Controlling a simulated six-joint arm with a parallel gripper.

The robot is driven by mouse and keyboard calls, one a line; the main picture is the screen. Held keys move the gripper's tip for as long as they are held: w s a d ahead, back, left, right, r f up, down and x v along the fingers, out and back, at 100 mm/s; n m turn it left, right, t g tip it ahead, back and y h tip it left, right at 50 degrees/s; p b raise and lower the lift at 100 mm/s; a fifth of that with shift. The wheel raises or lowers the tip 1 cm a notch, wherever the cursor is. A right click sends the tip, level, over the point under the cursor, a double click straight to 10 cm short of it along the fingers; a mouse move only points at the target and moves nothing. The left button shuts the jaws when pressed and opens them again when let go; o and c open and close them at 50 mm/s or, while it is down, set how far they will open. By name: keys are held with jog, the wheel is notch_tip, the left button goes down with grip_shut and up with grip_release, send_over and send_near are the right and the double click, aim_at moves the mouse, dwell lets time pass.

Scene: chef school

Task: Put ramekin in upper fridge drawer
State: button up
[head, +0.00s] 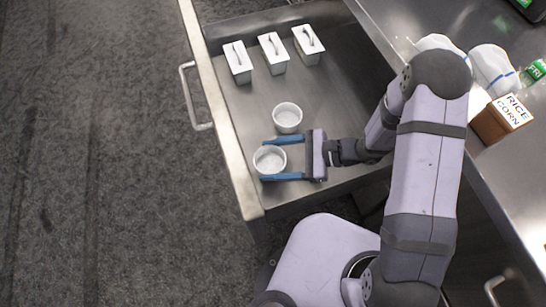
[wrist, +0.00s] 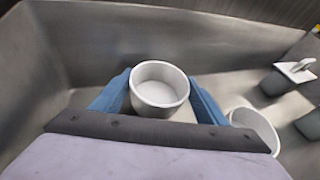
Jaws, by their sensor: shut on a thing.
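My gripper (head: 283,161) has its two blue fingers on either side of a white ramekin (head: 269,160) and is shut on it. The held ramekin is inside the open steel drawer (head: 246,100), near its front left corner in the wrist view. In the wrist view the ramekin (wrist: 160,86) sits upright between the fingers (wrist: 160,95). I cannot tell whether it touches the drawer floor. A second white ramekin (head: 287,117) stands on the drawer floor just beyond my gripper, apart from it; it also shows in the wrist view (wrist: 255,128).
Several lidded white containers (head: 272,54) stand in a row at the drawer's far end. The drawer has a front handle (head: 189,96). A steel counter (head: 440,20) with a rice and corn box (head: 502,118) and white bags (head: 492,68) lies to the right.

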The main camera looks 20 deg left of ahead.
aim_at(284, 162)
jog(key=shift+f, duration=0.2)
jog(key=o, duration=1.2)
jog(key=shift+d+r+p, duration=0.1)
jog(key=shift+r+p, duration=0.45)
jog(key=shift+r, duration=0.3)
jog(key=v, duration=0.3)
jog(key=shift+w+f, duration=0.1)
jog(key=shift+f, duration=0.1)
notch_tip(284, 162, up, 7)
jog(key=p, duration=0.1)
